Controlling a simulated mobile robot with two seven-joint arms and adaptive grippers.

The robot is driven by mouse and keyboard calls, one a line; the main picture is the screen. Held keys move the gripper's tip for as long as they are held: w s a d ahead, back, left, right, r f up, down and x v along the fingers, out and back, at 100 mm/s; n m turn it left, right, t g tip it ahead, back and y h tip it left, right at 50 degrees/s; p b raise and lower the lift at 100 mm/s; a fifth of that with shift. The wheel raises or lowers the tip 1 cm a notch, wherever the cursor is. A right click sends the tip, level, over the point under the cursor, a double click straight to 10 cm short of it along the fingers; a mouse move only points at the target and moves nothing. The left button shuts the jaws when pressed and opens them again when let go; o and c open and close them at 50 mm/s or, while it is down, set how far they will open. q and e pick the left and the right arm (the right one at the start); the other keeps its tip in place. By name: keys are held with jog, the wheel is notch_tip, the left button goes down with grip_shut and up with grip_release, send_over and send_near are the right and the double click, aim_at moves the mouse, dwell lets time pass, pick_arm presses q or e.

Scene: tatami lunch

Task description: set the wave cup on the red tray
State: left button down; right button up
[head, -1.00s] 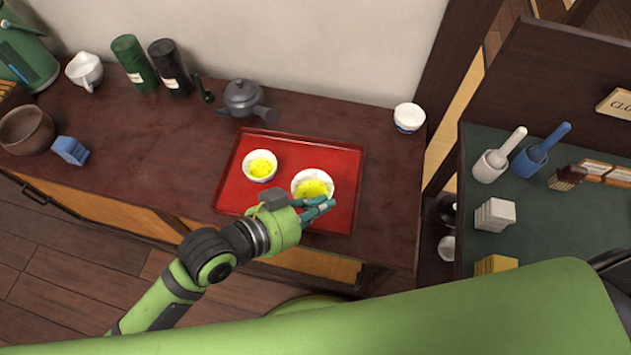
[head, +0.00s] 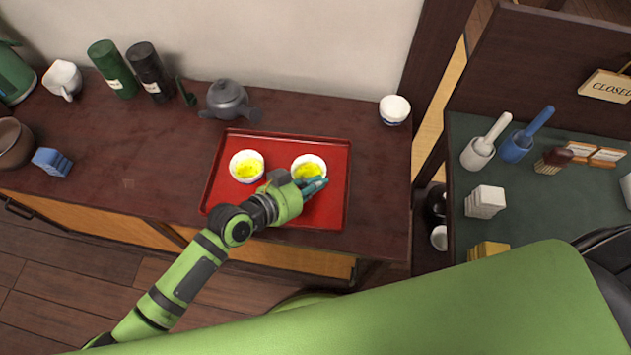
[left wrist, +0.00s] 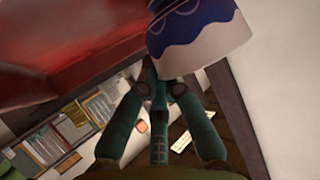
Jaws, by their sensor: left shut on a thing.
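The wave cup (head: 308,163) is white outside with yellow contents, and sits within the right half of the red tray (head: 325,215). My left gripper (head: 314,186) is shut on its near side. In the left wrist view the cup (left wrist: 200,30) shows a blue wave band, just past the fingers (left wrist: 155,85), with red tray surface at upper left. The cup looks upright and low over the tray; I cannot tell whether its base touches. The fingers hide part of its near wall. My right gripper is not in view.
A second white cup with yellow contents (head: 247,166) stands on the tray's left half. A grey teapot (head: 228,100) stands behind the tray, and another white cup (head: 394,109) at the counter's right end. The tray's front right is clear.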

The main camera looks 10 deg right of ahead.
pick_arm(q)
jog(key=shift+f, duration=0.15)
jog(key=c, duration=1.4)
grip_release()
jog(key=shift+r, duration=0.25)
jog(key=shift+s+a, duration=0.2)
jog(key=shift+a, duration=0.15)
jog(key=v, duration=1.1)
jog(key=shift+b, duration=0.35)
jog(key=shift+s+r, duration=0.1)
jog(key=shift+r, duration=0.05)
